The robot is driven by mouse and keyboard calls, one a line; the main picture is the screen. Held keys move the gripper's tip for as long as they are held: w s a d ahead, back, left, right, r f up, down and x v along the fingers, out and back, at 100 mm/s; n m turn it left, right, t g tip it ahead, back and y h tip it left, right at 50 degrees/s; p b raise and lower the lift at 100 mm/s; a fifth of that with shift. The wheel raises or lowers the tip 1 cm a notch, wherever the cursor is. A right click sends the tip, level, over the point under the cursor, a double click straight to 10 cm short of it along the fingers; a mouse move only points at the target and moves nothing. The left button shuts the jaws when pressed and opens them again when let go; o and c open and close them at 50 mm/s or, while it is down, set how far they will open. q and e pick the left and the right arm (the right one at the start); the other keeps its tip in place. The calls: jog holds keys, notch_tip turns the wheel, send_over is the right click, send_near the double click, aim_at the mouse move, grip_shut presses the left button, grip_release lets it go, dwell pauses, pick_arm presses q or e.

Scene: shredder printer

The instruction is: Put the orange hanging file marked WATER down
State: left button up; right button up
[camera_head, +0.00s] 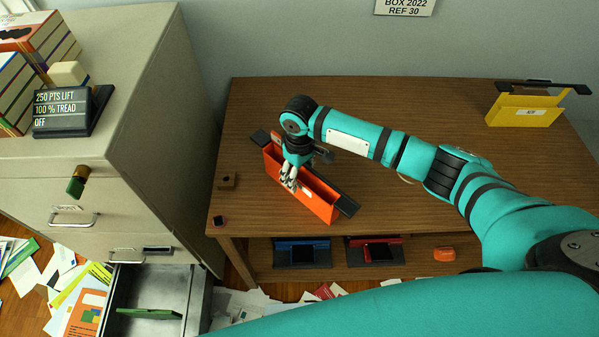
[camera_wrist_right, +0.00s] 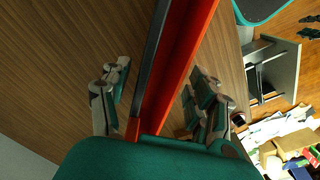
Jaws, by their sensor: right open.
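The orange hanging file (camera_head: 318,199) with dark rails along its top edges stands on the wooden table, left of the middle. Its WATER marking cannot be read in these views. My right gripper (camera_head: 289,182) is over the file's near long side. In the right wrist view the orange file (camera_wrist_right: 182,62) runs between the two open fingers (camera_wrist_right: 160,105), with a gap on each side. My left gripper is not in view.
The wooden table (camera_head: 400,214) has bare room around the file. A yellow hanging file (camera_head: 522,108) stands at its back right. Blue and red files lie on the shelf below. A grey cabinet (camera_head: 150,100) with an open drawer (camera_head: 187,290) stands left.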

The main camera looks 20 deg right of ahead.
notch_tip(320, 180, up, 12)
jog(key=shift+r+b, duration=0.15)
jog(key=shift+b, duration=0.25)
